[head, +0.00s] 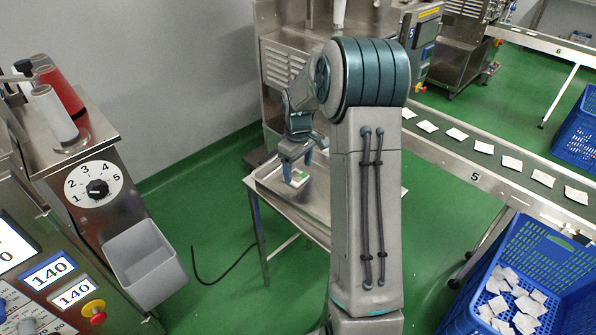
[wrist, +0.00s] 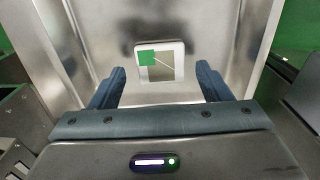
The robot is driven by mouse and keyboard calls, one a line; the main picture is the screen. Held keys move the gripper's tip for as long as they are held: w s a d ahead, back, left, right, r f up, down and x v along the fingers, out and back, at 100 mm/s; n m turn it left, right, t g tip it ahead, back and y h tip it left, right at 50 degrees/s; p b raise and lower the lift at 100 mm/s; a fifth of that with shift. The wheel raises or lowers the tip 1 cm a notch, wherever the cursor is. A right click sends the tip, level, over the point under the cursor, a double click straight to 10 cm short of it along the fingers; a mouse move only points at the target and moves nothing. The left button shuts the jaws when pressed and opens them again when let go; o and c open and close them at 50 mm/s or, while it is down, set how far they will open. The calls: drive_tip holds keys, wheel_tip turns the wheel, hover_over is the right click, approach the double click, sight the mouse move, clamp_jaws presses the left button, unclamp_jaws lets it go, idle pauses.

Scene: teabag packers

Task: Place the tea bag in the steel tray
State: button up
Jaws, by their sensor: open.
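The tea bag (wrist: 160,62) is a small white square with a green tag at its upper left corner. It lies flat in the steel tray (wrist: 221,50), between and a little beyond my fingertips in the wrist view. In the head view the tea bag (head: 299,179) lies in the tray (head: 319,217), just right of and below my gripper (head: 297,160). My gripper (wrist: 161,80) is open and empty above the tray, pointing down, with both blue fingers apart from the bag. My arm hides part of the tray in the head view.
A machine with a dial (head: 97,189) and a grey bin (head: 144,262) stands at the left. A conveyor (head: 470,172) carries several tea bags at the right. A blue crate (head: 548,258) holding many bags stands at the lower right.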

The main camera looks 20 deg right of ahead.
sight(298, 178)
wheel_tip(298, 178, up, 9)
drive_tip(key=p, duration=0.1)
drive_tip(key=s+a+r+m, duration=0.1)
drive_tip(key=s+a+r, duration=0.25)
drive_tip(key=s, duration=0.25)
drive_tip(key=s+a+r+m, duration=0.1)
drive_tip(key=s+a+r, duration=0.1)
drive_tip(key=s+a, duration=0.25)
drive_tip(key=s+a+m+t, duration=0.1)
drive_tip(key=s+a, duration=0.1)
drive_tip(key=s, duration=0.6)
drive_tip(key=s+a+f+m+t, duration=0.1)
drive_tip(key=s+a+m, duration=0.1)
drive_tip(key=s, duration=0.6)
drive_tip(key=shift+s+f+m, duration=0.2)
drive_tip(key=shift+s+m, duration=0.05)
drive_tip(key=shift+m, duration=0.05)
drive_tip(key=shift+c, duration=0.3)
